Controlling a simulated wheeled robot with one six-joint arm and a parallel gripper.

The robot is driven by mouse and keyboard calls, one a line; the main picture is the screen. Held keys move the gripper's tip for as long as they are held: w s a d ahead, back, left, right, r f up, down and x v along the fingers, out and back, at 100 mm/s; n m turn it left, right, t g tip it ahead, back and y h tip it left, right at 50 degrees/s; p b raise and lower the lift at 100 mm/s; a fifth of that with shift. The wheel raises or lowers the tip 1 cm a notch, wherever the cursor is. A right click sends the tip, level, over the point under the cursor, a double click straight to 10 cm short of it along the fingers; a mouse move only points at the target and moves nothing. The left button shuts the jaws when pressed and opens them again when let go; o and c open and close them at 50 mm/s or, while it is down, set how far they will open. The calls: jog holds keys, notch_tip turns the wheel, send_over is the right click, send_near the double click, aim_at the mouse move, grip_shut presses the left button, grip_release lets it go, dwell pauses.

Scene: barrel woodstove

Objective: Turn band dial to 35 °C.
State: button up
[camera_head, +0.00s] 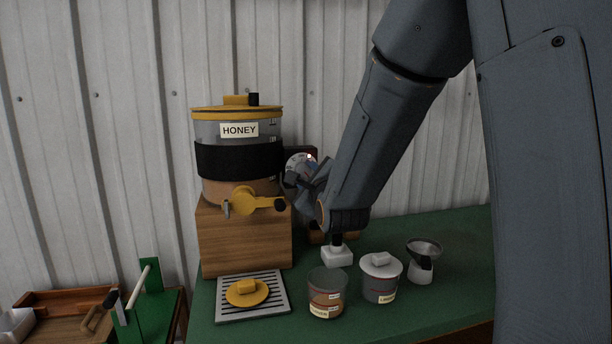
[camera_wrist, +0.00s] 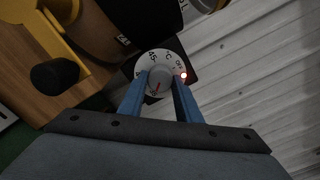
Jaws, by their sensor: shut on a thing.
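The band dial (camera_wrist: 160,77) is a grey knob with a red pointer line on a round white scale plate (camera_wrist: 152,60). The marks "45" and "C" show on the scale; others are hidden or too small to read. The pointer slants toward the lower left of the wrist view. My gripper (camera_wrist: 160,88) is shut on the dial, one blue finger on each side. In the head view my gripper (camera_head: 309,178) is at the scale plate (camera_head: 298,162), right of the honey tank (camera_head: 235,131) with its black band (camera_head: 238,161).
The tank stands on a wooden block (camera_head: 240,241) with a yellow tap (camera_head: 245,203). A drip tray (camera_head: 224,305), two jars (camera_head: 327,294) (camera_head: 380,279) and a metal-topped cup (camera_head: 423,262) stand on the green table (camera_head: 457,238). A corrugated wall (camera_head: 90,130) is close behind.

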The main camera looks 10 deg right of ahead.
dwell(0.3)
jog(key=o, duration=1.1)
jog(key=shift+c, duration=0.2)
jog(key=s, duration=0.7)
jog(key=shift+s+b, duration=0.4)
